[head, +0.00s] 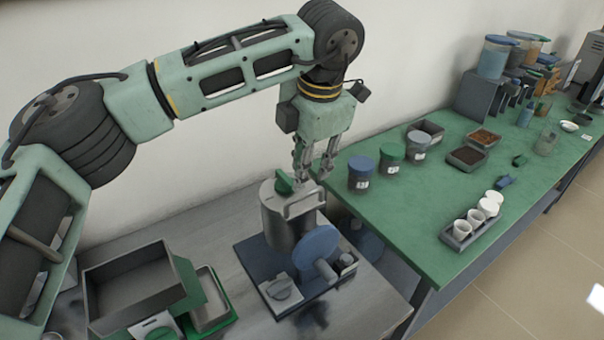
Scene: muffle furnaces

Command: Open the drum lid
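The drum (277,233) is a grey metal cylinder on a dark blue base plate (252,262), on the grey table. Its top carries a light grey lid (268,191) with a green knob (284,183) and a pale handle-like bar (303,205) on the right side. The lid looks closed. My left gripper (313,177) points down just above and behind the bar, right of the green knob. Its fingers are apart, with nothing seen between them. Whether a fingertip touches the lid or bar cannot be told. My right gripper is not in view.
A blue disc (315,247) and a grey dial (281,288) sit beside the drum. An open grey box (130,285) and a green tray (210,305) stand left. The green bench (420,225) at right holds lidded jars (361,176), trays and a rack of white cups (463,240).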

